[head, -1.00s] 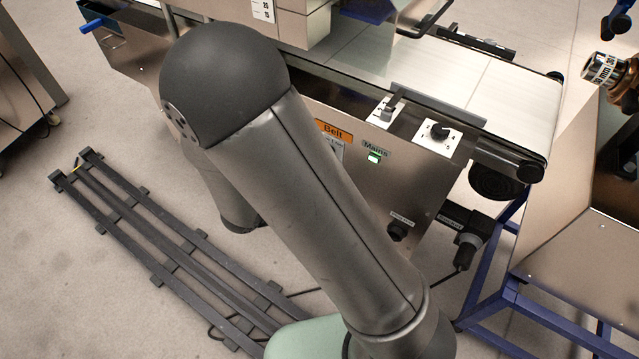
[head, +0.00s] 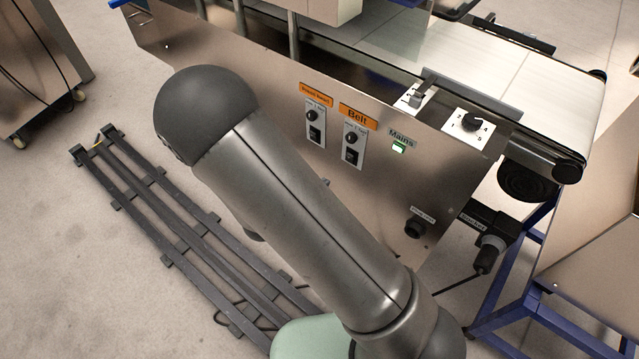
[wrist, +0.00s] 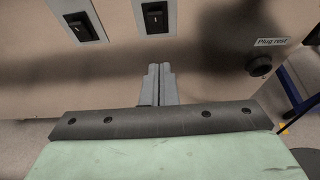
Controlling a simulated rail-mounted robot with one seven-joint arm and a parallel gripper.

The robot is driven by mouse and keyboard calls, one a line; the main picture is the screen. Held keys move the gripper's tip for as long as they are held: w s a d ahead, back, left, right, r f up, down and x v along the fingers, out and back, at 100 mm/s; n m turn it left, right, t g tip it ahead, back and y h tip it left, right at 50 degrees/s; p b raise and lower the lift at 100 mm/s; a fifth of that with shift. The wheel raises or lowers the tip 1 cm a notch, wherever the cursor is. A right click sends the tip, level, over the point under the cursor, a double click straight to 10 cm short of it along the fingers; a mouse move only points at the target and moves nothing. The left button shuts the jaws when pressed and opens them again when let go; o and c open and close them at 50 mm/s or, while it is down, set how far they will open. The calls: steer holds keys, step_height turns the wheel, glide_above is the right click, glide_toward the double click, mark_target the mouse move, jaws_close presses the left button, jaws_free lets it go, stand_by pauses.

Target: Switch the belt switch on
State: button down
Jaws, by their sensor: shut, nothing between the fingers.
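The belt switch (head: 349,156) is a black rocker on a white plate under the orange "Belt" label (head: 358,116) on the metal machine panel. In the wrist view the right-hand black rocker (wrist: 155,17) matches it by its place; its label is out of frame. I cannot tell its position. My gripper (wrist: 163,70) is shut and empty, its grey fingers pointing at the bare panel below that rocker, apart from it. In the head view my gripper is hidden behind my arm.
A similar rocker (wrist: 80,25) sits left of the belt one, under another orange label (head: 317,94). A lit green Mains switch (head: 398,148) is to the right. A "Plug rest" knob (wrist: 259,66) is lower right. A dark slatted rack (head: 185,240) lies on the floor.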

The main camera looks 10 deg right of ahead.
mark_target(351, 159)
steer(key=x, duration=0.3)
steer(key=r+b+x, duration=0.1)
steer(key=x, duration=0.1)
steer(key=r+x, duration=0.1)
steer(key=x, duration=0.2)
steer(key=shift+w+d+f+b, duration=0.15)
steer(key=shift+w+d+b, duration=0.15)
steer(key=shift+w+d, duration=0.5)
steer(key=shift+d, duration=0.05)
